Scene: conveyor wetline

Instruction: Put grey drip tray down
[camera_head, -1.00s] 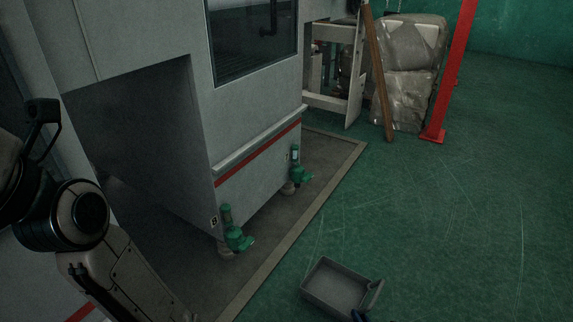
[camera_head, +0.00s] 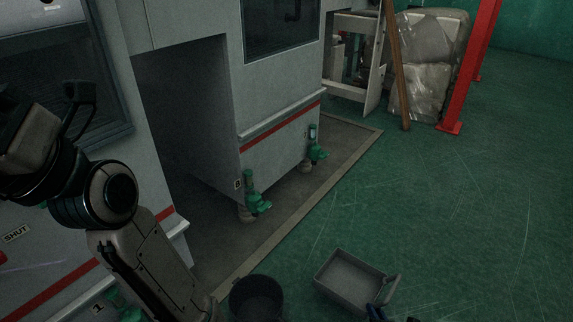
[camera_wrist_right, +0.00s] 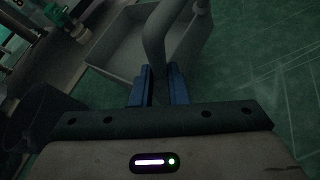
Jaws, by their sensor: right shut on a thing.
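The grey drip tray (camera_head: 341,292) is an open, shallow rectangular box with a raised handle at its right end. It shows at the bottom of the head view over the green floor, and I cannot tell if it touches the floor. My right gripper (camera_head: 378,312) has blue fingers and is shut on the tray's handle. In the right wrist view, the grey handle (camera_wrist_right: 155,45) stands between the blue fingers (camera_wrist_right: 158,90), with the tray (camera_wrist_right: 112,62) beyond. My left arm comes in from the left, but its gripper is outside the picture.
A dark round bucket (camera_head: 256,298) stands just left of the tray. A grey machine cabinet with green valves (camera_head: 257,203) stands on a bordered floor strip at left. A red post (camera_head: 470,75) and wrapped bales (camera_head: 425,65) are at the back. Green floor at right is clear.

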